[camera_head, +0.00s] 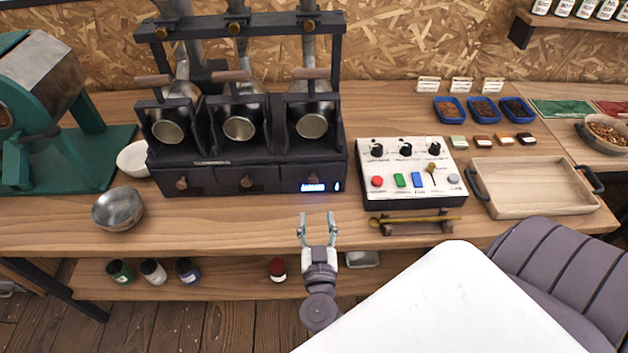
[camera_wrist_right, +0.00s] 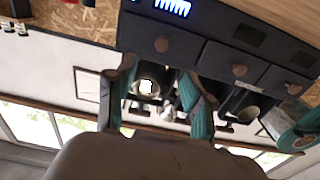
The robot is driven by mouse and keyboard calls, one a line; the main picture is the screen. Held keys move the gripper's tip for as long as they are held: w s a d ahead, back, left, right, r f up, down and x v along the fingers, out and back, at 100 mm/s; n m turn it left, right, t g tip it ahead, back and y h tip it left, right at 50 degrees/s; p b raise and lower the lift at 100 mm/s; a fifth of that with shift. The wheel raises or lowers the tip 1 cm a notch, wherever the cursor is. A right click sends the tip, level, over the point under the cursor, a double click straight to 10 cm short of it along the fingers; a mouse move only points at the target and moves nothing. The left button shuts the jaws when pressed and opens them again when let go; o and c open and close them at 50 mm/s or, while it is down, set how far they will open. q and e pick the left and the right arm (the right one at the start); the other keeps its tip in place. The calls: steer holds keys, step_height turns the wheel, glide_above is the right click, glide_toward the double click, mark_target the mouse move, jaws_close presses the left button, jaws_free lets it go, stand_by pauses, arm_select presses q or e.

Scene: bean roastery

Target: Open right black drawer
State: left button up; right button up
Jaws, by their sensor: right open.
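The black machine (camera_head: 205,172) stands on the wooden counter with a row of three drawers along its base. The right black drawer (camera_head: 287,187) appears closed, with a lit blue display on its front in the head view. In the wrist view, which looks upside down, the right drawer (camera_wrist_right: 140,35) is at the picture's left, with a round brown knob (camera_wrist_right: 161,44). My right gripper (camera_head: 318,218) is open and empty, in front of and apart from this drawer, near the counter's front edge. Its two fingers also show in the wrist view (camera_wrist_right: 156,78). My left gripper is out of view.
The white control panel (camera_head: 412,168) stands right of the machine, with a golden rod (camera_head: 420,219) on a rest before it. A metal bowl (camera_head: 118,209) sits at the left. Counter directly before the right drawer is clear. A white surface (camera_head: 450,305) fills the lower right.

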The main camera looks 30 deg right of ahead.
mark_target(314, 182)
steer(key=p+x, duration=0.1)
steer(key=x, duration=1.1)
steer(key=shift+w+a, duration=0.15)
steer(key=shift+a, duration=0.05)
jaws_close()
